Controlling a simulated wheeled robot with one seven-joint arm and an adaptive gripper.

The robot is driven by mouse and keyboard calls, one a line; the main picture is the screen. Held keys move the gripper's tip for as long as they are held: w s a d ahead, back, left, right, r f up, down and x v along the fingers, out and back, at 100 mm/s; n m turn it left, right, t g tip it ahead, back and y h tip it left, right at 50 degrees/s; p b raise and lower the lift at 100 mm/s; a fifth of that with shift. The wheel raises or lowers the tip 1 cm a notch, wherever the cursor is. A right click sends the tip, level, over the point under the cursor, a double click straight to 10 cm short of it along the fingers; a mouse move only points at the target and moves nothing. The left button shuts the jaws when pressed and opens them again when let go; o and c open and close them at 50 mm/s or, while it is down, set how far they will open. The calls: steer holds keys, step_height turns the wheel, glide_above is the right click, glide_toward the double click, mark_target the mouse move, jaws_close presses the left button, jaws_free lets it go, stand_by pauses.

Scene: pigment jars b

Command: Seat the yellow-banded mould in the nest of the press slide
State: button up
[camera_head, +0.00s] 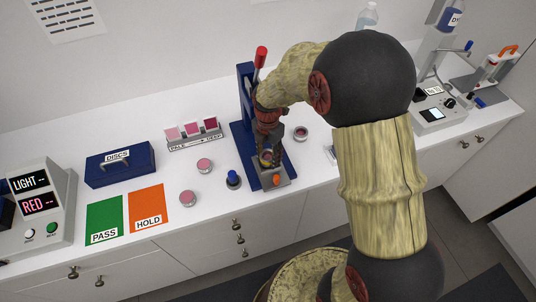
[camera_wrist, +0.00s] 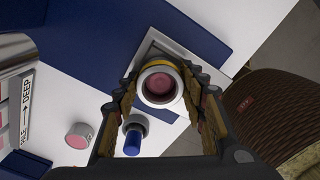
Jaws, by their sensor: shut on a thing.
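The yellow-banded mould (camera_head: 267,157) is a round metal cup with pink powder inside. It shows from above in the wrist view (camera_wrist: 160,84), between my fingers. My gripper (camera_head: 267,150) is shut on it, pointing down over the grey press slide (camera_head: 264,182); it also shows in the wrist view (camera_wrist: 163,96). The slide sticks out of the front of the blue press (camera_head: 241,140) and has an orange knob (camera_head: 277,181). The nest is hidden under the mould and fingers. I cannot tell whether the mould touches the slide or sits in the nest.
A blue-topped grey piece (camera_head: 233,179) stands just left of the slide. Pink jars (camera_head: 204,165) (camera_head: 187,198) stand further left, another pink jar (camera_head: 301,132) right of the press. The red press lever (camera_head: 261,57) rises behind my wrist. Green and orange mats (camera_head: 147,208) lie at left.

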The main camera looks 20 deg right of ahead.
mark_target(268, 157)
steer(key=shift+f, duration=0.1)
steer(key=o, duration=1.3)
steer(key=shift+o, duration=0.5)
steer(key=shift+r, duration=3.75)
